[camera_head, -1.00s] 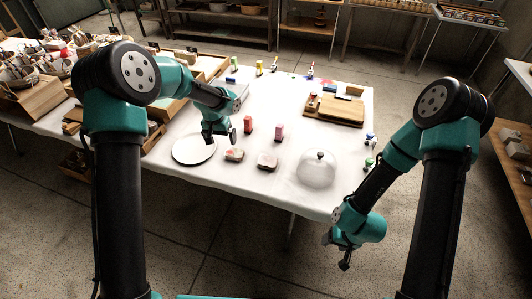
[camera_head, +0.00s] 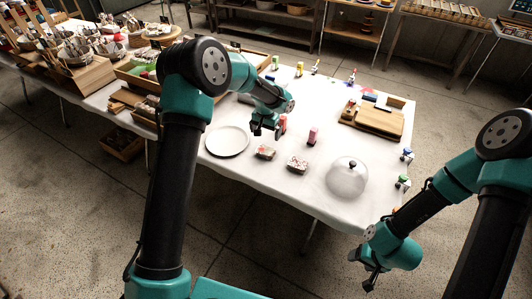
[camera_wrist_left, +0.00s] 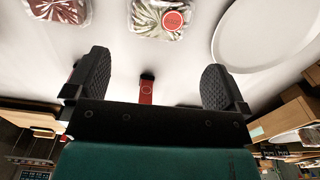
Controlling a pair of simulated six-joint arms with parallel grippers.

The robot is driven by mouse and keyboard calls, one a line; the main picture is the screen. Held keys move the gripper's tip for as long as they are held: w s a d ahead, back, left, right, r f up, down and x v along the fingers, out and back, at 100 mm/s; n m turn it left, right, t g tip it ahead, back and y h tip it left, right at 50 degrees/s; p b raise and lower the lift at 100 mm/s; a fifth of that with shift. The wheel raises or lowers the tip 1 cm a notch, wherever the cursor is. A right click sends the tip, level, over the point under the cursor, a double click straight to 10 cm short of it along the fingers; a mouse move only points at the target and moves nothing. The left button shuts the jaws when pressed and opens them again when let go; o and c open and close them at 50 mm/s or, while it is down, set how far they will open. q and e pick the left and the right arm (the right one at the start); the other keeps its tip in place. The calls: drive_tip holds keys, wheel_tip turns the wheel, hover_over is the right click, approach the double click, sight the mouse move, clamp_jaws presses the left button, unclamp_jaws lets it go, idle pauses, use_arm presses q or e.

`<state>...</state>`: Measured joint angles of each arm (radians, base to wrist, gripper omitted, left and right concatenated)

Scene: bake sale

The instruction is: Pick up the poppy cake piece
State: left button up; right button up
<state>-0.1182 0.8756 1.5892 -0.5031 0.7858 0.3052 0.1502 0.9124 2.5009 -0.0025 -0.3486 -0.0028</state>
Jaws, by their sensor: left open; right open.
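Two wrapped cake pieces lie on the white tablecloth. The left one (camera_head: 265,152) shows green-and-white stripes and a red round label in the left wrist view (camera_wrist_left: 158,17). The right one (camera_head: 298,165) looks dark reddish in the left wrist view (camera_wrist_left: 60,10), where it is cut off by the frame edge. I cannot read which is the poppy cake piece. My left gripper (camera_head: 264,131) is open and empty, above the table just behind the left piece; its fingers spread wide in the wrist view (camera_wrist_left: 155,78). My right gripper (camera_head: 371,277) is open and empty, off the table's front edge.
A white plate (camera_head: 227,141) lies left of the pieces. A red container (camera_head: 282,125) stands close beside my left gripper, with a pink one (camera_head: 312,136) to its right. A clear dome (camera_head: 347,178) stands at the right. A wooden board (camera_head: 379,121) lies behind.

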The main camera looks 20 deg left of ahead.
sight(266, 150)
use_arm(q)
wheel_tip(266, 150, down, 6)
drive_tip(key=shift+f, duration=0.25)
drive_tip(key=shift+f, duration=0.1)
wheel_tip(266, 150, down, 5)
drive_tip(key=shift+w, duration=0.15)
idle(0.4)
drive_tip(key=shift+c, duration=0.5)
drive_tip(key=c, duration=0.4)
